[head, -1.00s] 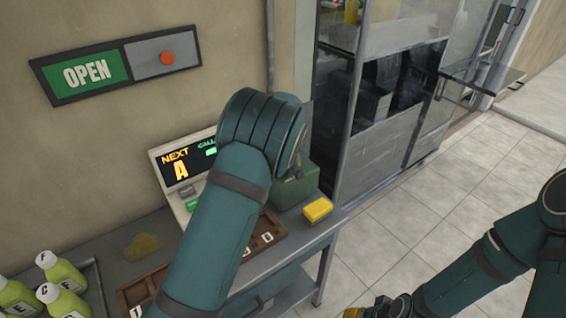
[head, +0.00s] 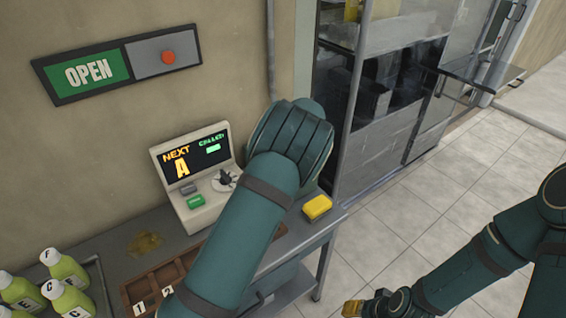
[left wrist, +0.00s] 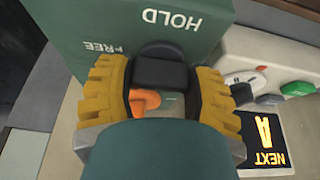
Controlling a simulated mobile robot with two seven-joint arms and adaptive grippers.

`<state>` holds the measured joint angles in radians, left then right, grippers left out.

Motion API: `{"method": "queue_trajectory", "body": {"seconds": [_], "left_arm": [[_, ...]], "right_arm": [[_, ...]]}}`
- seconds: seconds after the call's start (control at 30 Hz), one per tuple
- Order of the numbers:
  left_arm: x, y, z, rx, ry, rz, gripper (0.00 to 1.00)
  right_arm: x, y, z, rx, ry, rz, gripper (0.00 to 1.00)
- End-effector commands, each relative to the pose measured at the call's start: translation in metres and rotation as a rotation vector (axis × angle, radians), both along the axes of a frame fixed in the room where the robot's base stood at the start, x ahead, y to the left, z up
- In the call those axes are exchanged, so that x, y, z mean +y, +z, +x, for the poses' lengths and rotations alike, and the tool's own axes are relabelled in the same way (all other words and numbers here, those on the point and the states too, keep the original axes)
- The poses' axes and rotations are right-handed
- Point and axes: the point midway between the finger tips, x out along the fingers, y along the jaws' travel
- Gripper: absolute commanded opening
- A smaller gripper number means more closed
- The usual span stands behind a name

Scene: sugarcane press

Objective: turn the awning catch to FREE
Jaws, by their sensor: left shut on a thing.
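In the left wrist view, the awning catch's black knob (left wrist: 160,70) sits on a green box (left wrist: 75,18) with the white words HOLD and FREE, seen upside down. My left gripper (left wrist: 163,78) is shut on the knob, one yellow finger on each side. An orange part (left wrist: 144,100) shows below the knob, between the fingers; which word the catch points to I cannot tell. In the head view my left forearm hides this gripper and the catch. My right gripper (head: 364,307) is at the bottom edge, partly cut off, away from the catch.
A call display (head: 190,160) reading NEXT A, with buttons, stands left of my left arm. Several green bottles (head: 68,268) and a wooden tray (head: 134,289) are at left. An OPEN sign (head: 88,73) hangs above.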

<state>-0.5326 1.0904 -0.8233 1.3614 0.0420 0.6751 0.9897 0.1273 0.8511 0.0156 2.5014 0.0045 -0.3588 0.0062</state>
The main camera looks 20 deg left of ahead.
Motion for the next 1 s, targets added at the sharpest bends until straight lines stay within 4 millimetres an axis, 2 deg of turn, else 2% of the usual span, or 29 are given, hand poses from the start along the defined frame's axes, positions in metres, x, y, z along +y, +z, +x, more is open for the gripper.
{"method": "queue_trajectory", "body": {"seconds": [0.17,0.2,0.23,0.27,0.67,0.77,1.0], "left_arm": [[0.0,0.0,0.0,-0.002,0.001,-0.002,0.19],[0.0,0.0,0.0,-0.002,0.001,-0.002,0.71],[0.0,0.0,0.0,-0.002,0.0,-0.001,0.81],[0.0,0.0,0.0,-0.002,0.0,-0.001,0.87],[-0.002,0.005,-0.001,-0.001,-0.002,-0.001,0.87],[-0.006,0.016,-0.003,-0.003,-0.002,-0.001,0.87],[-0.021,0.061,-0.014,-0.005,-0.002,-0.003,0.87]], "right_arm": [[0.0,0.0,0.0,0.0,0.0,0.0,0.47],[0.0,0.0,0.0,0.0,0.0,0.0,0.47],[0.0,0.0,0.0,0.0,0.0,0.0,0.47],[0.0,0.0,0.0,0.0,0.0,0.0,0.47],[0.0,0.0,0.0,0.0,0.0,0.0,0.47],[0.0,0.0,0.0,0.0,0.0,0.0,0.47],[0.0,0.0,0.0,0.0,0.0,0.0,0.47]]}}
